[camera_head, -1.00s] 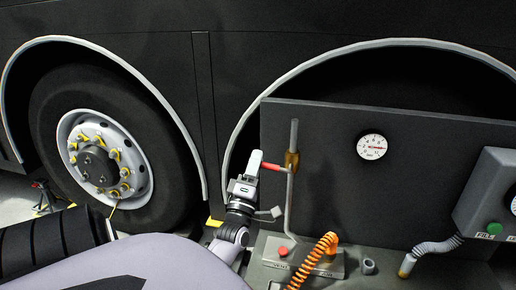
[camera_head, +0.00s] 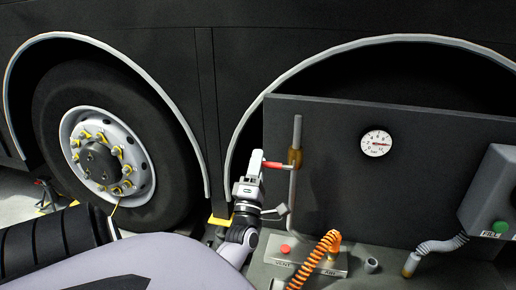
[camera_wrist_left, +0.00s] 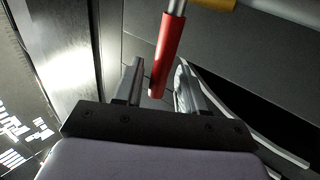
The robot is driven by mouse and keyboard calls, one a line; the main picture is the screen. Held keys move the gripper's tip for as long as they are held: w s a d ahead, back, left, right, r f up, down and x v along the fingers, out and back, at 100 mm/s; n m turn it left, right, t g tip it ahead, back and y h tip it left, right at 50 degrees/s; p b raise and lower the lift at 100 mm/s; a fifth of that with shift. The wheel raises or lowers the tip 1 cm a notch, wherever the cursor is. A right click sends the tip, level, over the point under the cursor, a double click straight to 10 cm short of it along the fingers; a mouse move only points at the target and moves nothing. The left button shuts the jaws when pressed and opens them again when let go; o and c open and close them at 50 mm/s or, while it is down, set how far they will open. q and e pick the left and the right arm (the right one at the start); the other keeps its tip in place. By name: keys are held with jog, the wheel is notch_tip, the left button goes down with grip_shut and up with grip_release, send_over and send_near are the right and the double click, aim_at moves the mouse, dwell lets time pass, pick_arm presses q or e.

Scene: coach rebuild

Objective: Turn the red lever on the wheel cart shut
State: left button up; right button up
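The red lever (camera_head: 276,165) sticks out to the left from a brass valve (camera_head: 295,157) on an upright grey pipe, and lies nearly level in the head view. My left gripper (camera_head: 255,163) is at the lever's free end. In the left wrist view the red lever (camera_wrist_left: 164,55) reaches down between the two fingers of my left gripper (camera_wrist_left: 158,85). The fingers are apart, with a gap showing beside the lever, so the gripper is open around it. My right gripper is in neither view.
The cart's dark panel (camera_head: 340,200) stands behind the pipe and carries a round gauge (camera_head: 376,143). An orange coiled hose (camera_head: 318,258) and a red button (camera_head: 285,249) sit below. A grey box (camera_head: 492,195) is at right, a bus wheel (camera_head: 105,155) at left.

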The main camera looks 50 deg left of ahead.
pick_arm(q)
jog(key=v, duration=0.7)
dwell(0.3)
jog(key=shift+s, duration=0.1)
dwell(0.4)
